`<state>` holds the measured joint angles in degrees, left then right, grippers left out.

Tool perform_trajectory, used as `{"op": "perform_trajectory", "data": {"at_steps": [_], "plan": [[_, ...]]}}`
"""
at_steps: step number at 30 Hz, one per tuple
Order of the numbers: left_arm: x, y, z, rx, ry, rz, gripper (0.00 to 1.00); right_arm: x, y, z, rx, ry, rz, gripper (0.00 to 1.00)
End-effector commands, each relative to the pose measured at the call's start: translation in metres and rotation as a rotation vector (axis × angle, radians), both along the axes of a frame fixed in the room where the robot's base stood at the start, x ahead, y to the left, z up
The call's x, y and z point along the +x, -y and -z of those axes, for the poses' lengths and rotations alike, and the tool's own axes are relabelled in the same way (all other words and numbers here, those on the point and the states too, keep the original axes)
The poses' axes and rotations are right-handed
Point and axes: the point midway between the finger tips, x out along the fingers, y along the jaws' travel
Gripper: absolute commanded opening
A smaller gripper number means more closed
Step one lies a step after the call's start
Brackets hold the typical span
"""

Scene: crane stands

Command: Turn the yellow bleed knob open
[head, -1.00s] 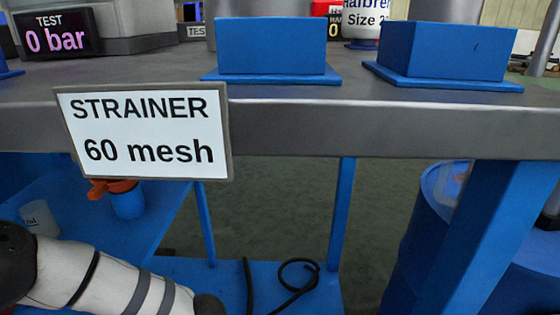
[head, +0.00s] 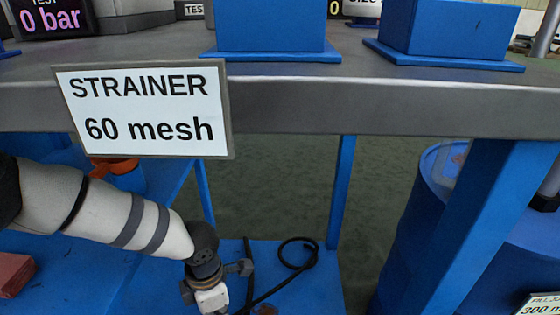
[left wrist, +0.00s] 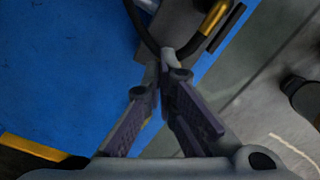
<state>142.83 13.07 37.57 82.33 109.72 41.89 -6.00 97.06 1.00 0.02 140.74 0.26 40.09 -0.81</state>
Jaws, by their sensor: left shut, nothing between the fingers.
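I cannot pick out the yellow bleed knob for certain in either view. In the left wrist view a yellow-gold sleeve (left wrist: 213,18) sits on a curved black hose (left wrist: 190,48), just beyond my fingertips. My left gripper (left wrist: 166,74) is shut and empty, pointing down over the blue surface, with its tips close to the hose. Whether they touch it I cannot tell. In the head view my left arm reaches in below the bench, with its wrist above the blue lower shelf (head: 300,300); the fingertips are not clear there. My right gripper is in neither view.
The grey bench edge (head: 380,108) with the STRAINER 60 mesh sign (head: 145,110) hangs above my left arm. Blue bench legs (head: 341,190) and a blue drum (head: 415,220) stand to the right. A black hose coil (head: 300,252) lies on the shelf.

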Motion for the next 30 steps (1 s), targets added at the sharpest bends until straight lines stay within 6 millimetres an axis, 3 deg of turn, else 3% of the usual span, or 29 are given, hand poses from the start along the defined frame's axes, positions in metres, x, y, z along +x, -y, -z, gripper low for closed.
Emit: {"op": "perform_trajectory", "data": {"at_steps": [5, 16, 30], "plan": [[0.001, 0.000, 0.013, 0.000, -0.001, -0.022, 0.00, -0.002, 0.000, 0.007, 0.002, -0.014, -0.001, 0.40], [0.002, 0.000, 0.065, -0.001, 0.000, -0.019, 0.00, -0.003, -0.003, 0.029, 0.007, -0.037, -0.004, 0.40], [0.001, -0.002, 0.071, 0.001, 0.003, -0.014, 0.00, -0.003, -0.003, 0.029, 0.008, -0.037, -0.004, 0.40]]}}
